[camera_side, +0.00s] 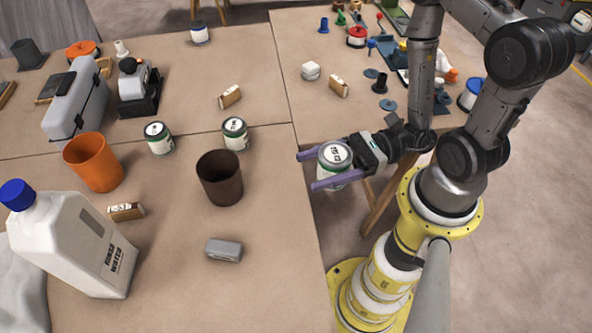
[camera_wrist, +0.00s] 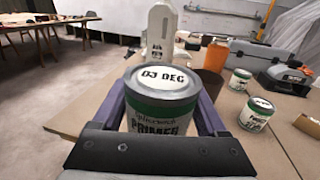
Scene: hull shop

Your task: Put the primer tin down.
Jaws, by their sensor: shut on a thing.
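The primer tin (camera_side: 334,158) is white with a green band and a white lid, and it is upright. My gripper (camera_side: 317,169) is shut on it, with one purple finger along each side. In the side view the tin shows off the right edge of the near table (camera_side: 285,220), held in the air. In the wrist view the tin (camera_wrist: 162,90) fills the middle, its lid marked "DJ DEC" and its label reading "PRIMER". Its underside is hidden there by my gripper (camera_wrist: 162,118). Two similar tins stand on the table, one (camera_side: 235,134) nearer me and one (camera_side: 158,139) farther left.
A dark brown cup (camera_side: 220,178), a grey block (camera_side: 224,250), an orange cup (camera_side: 94,162), a wooden block (camera_side: 126,212) and a large white jug (camera_side: 75,245) stand on the near table. Its right front part is bare. Another table (camera_side: 300,110) behind holds small parts.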

